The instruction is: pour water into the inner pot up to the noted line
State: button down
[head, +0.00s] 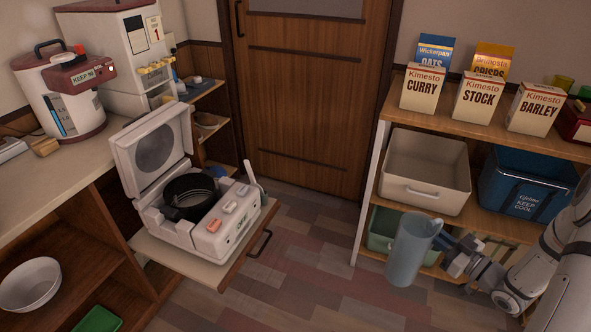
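The black inner pot (190,200) sits inside a white rice cooker (205,240) with its lid (152,150) raised. The cooker stands on a pulled-out shelf at left centre. The noted line cannot be made out inside the pot. My gripper (447,246) is at the lower right, shut on the handle side of a blue-grey jug (405,252). The jug is nearly upright, in front of the right-hand shelf and well to the right of the pot. Its contents cannot be seen, and the fingertips are small and partly hidden.
The pull-out shelf (185,260) has a dark handle. A water boiler (60,97) stands on the left counter. A white bowl (30,284) sits below it. Beige (425,177) and blue (525,185) bins fill the right shelf. Open floor (300,260) lies between jug and cooker.

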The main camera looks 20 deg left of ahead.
aim_at(188, 197)
jog(key=u, duration=0.15)
jog(key=i, duration=0.55)
jog(key=u, duration=0.7)
jog(key=i, duration=0.45)
jog(key=u, duration=0.35)
jog(key=k, duration=0.9)
jog(key=u, duration=0.2)
jog(key=i, duration=0.9)
jog(key=z, duration=0.05)
